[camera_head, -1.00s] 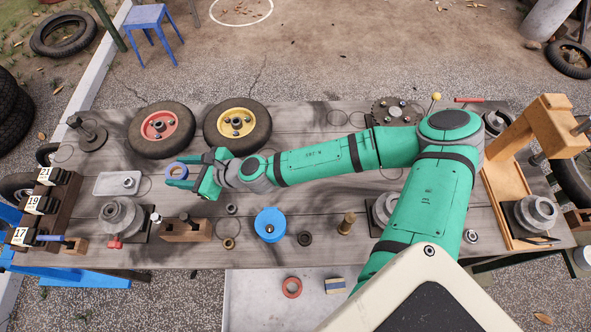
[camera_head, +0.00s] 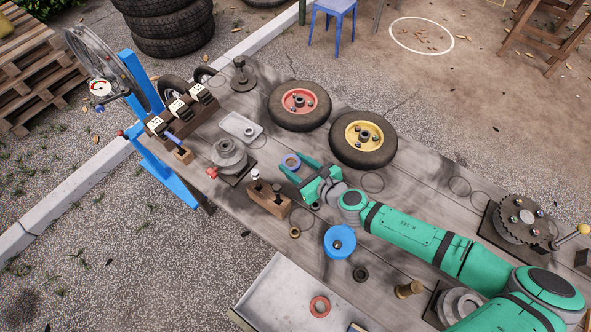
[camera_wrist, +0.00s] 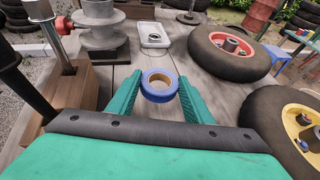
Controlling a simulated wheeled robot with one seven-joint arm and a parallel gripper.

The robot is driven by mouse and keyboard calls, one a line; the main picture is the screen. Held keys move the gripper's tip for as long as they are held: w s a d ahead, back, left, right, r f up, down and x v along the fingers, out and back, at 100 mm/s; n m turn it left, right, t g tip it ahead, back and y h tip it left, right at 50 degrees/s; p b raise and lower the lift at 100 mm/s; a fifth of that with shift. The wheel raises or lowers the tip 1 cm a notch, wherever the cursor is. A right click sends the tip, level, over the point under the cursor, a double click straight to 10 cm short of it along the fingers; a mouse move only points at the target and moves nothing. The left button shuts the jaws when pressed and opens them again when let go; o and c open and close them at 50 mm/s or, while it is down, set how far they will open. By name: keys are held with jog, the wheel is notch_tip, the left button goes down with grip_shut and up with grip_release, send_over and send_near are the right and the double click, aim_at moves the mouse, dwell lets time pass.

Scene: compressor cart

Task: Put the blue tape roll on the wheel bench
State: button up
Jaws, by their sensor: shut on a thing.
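The blue tape roll (camera_head: 291,161) is a blue ring with a tan inner core. My gripper (camera_head: 293,167) is shut on it and holds it between the green fingers over the grey wooden table. In the wrist view the tape roll (camera_wrist: 159,85) sits between the two fingertips, its opening facing up. The table (camera_head: 400,185) carries a red-hubbed wheel (camera_head: 300,105) and a yellow-hubbed wheel (camera_head: 363,138). No other bench is clearly identifiable as the wheel bench. A blue stand with a spoked wheel (camera_head: 132,70) and a dial is at the left.
Around my gripper are a wooden block with posts (camera_head: 268,199), a grey pulley (camera_head: 229,155), a small tray (camera_head: 240,127) and a blue round dish (camera_head: 340,242). A numbered rack (camera_head: 180,112) is at the table's left end. Stacked tyres (camera_head: 170,25) and pallets (camera_head: 35,70) stand beyond.

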aim_at(295, 171)
jog(key=shift+f, duration=1.75)
jog(key=shift+f, duration=0.1)
jog(key=o, duration=1)
jog(key=shift+o, duration=0.2)
jog(key=v, duration=1.2)
